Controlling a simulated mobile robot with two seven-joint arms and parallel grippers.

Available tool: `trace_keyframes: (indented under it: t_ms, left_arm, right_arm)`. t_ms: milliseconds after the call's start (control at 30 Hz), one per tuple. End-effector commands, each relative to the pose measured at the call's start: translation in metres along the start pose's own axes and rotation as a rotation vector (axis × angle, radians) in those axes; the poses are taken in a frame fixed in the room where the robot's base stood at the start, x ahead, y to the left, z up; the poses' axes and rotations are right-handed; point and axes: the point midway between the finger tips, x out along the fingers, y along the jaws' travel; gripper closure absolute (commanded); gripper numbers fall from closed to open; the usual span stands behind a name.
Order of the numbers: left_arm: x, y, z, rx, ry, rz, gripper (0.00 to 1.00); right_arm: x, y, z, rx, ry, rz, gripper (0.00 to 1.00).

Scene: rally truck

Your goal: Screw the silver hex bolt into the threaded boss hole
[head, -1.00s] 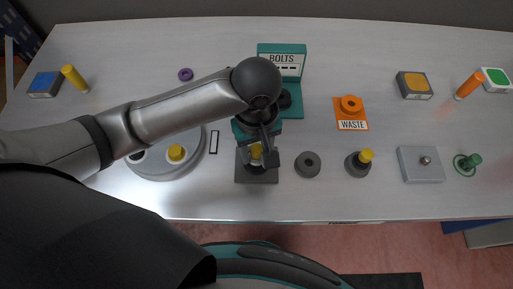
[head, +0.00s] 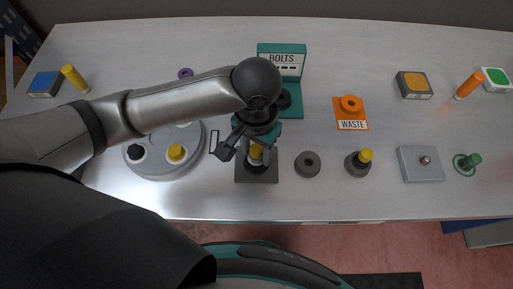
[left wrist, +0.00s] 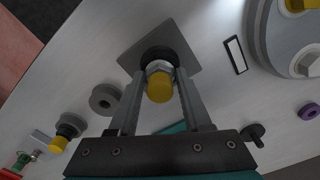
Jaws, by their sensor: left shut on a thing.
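The silver hex bolt (left wrist: 160,68) has a yellow cap on its head and stands on a dark round boss (left wrist: 158,53) on a dark square plate (left wrist: 128,56). In the head view, its yellow cap (head: 256,152) shows above the plate (head: 257,178). My left gripper (head: 255,147) comes from above, its two fingers on either side of the bolt and shut on it. In the left wrist view, the fingers (left wrist: 160,80) flank the hex part. The threads and hole are hidden. My right gripper is not in view.
A grey round tray (head: 165,171) with yellow and black parts lies to the left. A dark ring (head: 307,164), a yellow-topped dark piece (head: 357,163) and a grey block (head: 420,165) stand to the right. The BOLTS stand (head: 282,58) and orange WASTE pad (head: 350,115) are behind.

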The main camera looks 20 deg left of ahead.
Motion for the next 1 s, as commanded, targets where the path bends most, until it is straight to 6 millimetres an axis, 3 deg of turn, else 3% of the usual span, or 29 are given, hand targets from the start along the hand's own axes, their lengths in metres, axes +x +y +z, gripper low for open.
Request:
trace_keyframes:
  t_ms: [167,467,1000]
  left_arm:
    - [0.0,-0.0008,0.0,-0.003,0.0,-0.002,0.36]
    - [0.0002,0.0001,0.0002,-0.034,-0.001,0.0,0.35]
    - [0.0005,0.0013,0.0012,-0.798,-0.004,0.002,0.35]
  right_arm:
    - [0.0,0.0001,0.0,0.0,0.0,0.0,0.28]
    - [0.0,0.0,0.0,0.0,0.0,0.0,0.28]
    - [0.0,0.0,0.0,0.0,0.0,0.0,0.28]
